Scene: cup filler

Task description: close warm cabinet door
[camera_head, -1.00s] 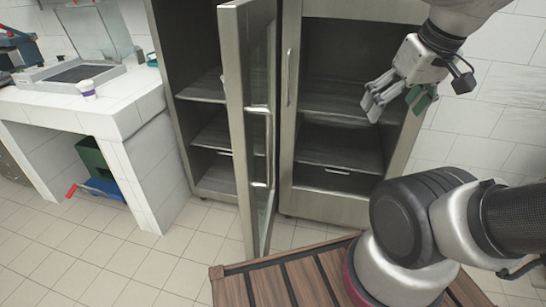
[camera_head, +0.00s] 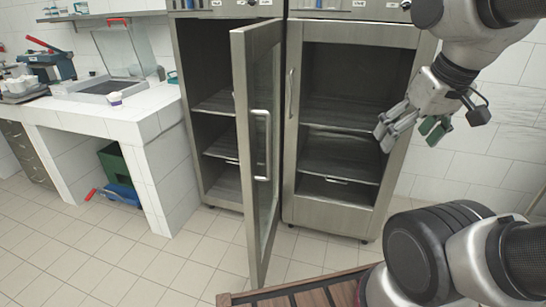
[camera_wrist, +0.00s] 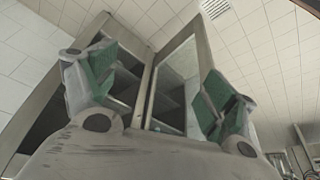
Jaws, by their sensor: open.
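Two metal cabinets stand side by side at the back. The left cabinet (camera_head: 187,90) has its glass door (camera_head: 240,150) swung out toward me, with its vertical handle (camera_head: 261,145) on the glass side. Shelves show inside. The right cabinet (camera_head: 330,205) has a glazed front that looks shut, with a handle (camera_head: 290,92) at its left edge. I cannot read which is the warm one. My gripper (camera_head: 412,132) is open and empty, in front of the right cabinet, right of the open door and apart from it. In the wrist view an open glass door (camera_wrist: 178,85) shows between my gripper's (camera_wrist: 160,100) spread fingers.
Tiled floor is clear in front of the counter.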

